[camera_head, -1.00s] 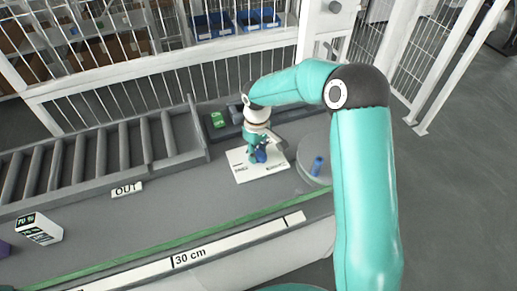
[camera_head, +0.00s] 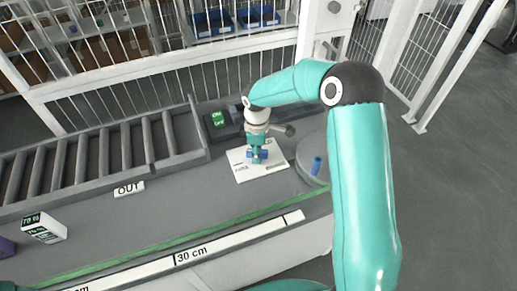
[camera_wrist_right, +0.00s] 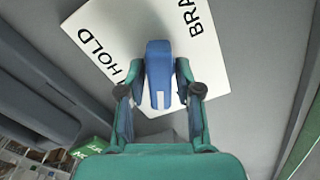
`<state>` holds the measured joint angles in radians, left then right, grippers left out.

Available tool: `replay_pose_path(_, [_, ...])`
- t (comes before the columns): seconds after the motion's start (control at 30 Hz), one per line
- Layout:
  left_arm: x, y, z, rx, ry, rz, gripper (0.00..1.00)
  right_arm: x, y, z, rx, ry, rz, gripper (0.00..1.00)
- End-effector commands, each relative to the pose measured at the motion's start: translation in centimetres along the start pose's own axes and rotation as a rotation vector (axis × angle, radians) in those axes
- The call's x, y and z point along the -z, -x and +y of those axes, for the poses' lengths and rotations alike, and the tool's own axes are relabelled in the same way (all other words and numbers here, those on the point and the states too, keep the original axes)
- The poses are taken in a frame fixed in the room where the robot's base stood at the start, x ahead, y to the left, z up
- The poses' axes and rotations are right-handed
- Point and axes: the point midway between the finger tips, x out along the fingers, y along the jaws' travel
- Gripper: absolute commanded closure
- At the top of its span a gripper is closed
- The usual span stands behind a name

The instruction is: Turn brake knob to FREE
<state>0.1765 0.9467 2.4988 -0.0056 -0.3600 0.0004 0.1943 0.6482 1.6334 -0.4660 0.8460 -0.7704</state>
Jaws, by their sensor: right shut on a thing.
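The blue brake knob (camera_wrist_right: 158,62) stands on a white plate (camera_wrist_right: 100,30) lettered HOLD and BRA, the rest of the lettering being hidden. A pale mark shows on the knob's lower end in the wrist view. My right gripper (camera_wrist_right: 160,84) is shut on the knob, one finger on each side. In the head view the right gripper (camera_head: 257,153) points down at the middle of the plate (camera_head: 243,171), with bits of blue showing around it. The plate's lettering is too small to read there. My left gripper is in neither view.
A green-topped box (camera_head: 217,119) lies behind the plate. A round grey stand (camera_head: 305,165) with a blue cylinder (camera_head: 317,165) is to its right. A roller conveyor (camera_head: 90,158) and a white box (camera_head: 44,228) are at left. A fence runs behind.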

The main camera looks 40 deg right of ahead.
Motion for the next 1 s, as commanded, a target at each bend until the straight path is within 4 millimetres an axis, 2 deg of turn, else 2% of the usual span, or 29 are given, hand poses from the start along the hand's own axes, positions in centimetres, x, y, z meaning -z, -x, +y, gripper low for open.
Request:
replay_pose_path(0.27, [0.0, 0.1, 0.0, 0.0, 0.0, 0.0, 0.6, 0.0, 0.1, 0.0, 0.0, 0.02, 0.0, 0.86])
replay_pose_path(0.6, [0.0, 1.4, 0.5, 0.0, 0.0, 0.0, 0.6, 0.0, 0.1, 0.0, 0.001, 0.392, 0.0, 0.86])
replay_pose_path(0.9, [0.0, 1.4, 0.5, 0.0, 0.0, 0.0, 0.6, 0.0, 0.0, 0.0, -0.001, 0.449, 0.0, 0.86])
replay_pose_path(0.93, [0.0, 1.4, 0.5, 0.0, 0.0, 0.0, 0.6, 0.0, 0.0, 0.0, -0.001, 0.449, 0.0, 0.63])
replay_pose_path(1.0, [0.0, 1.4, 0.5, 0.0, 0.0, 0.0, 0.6, 0.0, 0.0, 0.0, -0.001, 0.448, 0.0, 0.51])
